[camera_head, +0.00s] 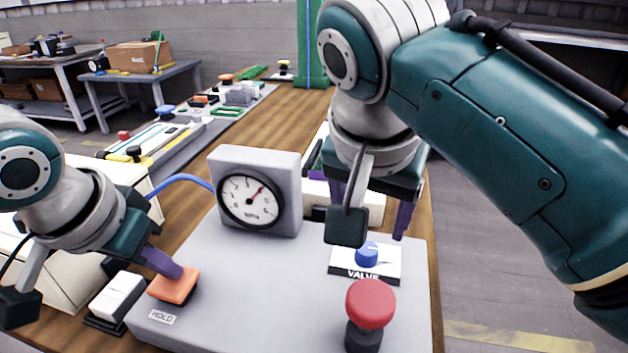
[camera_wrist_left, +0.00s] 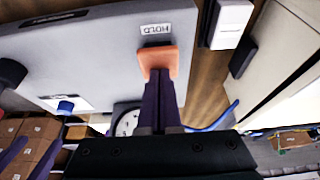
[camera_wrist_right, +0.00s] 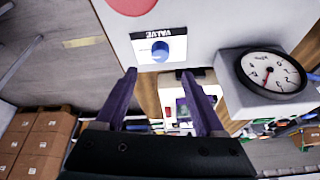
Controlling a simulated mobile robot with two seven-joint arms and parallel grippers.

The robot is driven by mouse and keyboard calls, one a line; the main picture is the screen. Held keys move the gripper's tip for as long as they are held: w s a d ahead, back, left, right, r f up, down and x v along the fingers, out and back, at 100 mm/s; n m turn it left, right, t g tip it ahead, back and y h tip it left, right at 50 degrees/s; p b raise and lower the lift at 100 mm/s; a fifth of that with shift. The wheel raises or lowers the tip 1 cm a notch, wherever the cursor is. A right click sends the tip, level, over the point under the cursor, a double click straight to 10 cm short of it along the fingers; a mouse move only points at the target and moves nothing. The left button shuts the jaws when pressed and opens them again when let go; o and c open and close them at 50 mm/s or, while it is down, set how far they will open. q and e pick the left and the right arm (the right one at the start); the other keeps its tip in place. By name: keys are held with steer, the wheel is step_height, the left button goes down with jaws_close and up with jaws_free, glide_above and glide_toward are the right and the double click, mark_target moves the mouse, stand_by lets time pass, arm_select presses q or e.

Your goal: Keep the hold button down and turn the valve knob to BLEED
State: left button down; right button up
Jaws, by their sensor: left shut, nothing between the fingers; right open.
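The orange hold button (camera_head: 173,285) is at the front left of the grey panel, beside its HOLD label (camera_head: 163,317). My left gripper (camera_head: 178,272) is shut and empty, its fingertips on the button; the left wrist view also shows them at the button (camera_wrist_left: 158,62). The blue valve knob (camera_head: 367,254) stands on a white plate marked VALVE (camera_head: 362,275). My right gripper (camera_wrist_right: 168,85) is open and empty, above and behind the knob, which shows beyond its fingertips in the right wrist view (camera_wrist_right: 160,50). The knob's pointer direction is too small to tell.
A red mushroom button (camera_head: 370,305) stands in front of the valve plate. A gauge (camera_head: 249,200) rises at the panel's back left, with a blue hose (camera_head: 180,180) beside it. A white rocker-like block (camera_head: 117,297) lies left of the hold button.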

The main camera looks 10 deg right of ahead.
mark_target(368, 248)
steer(key=x, duration=0.8)
steer(key=shift+w+f, duration=0.15)
steer(key=shift+f, duration=0.1)
jaws_close()
stand_by(0.4)
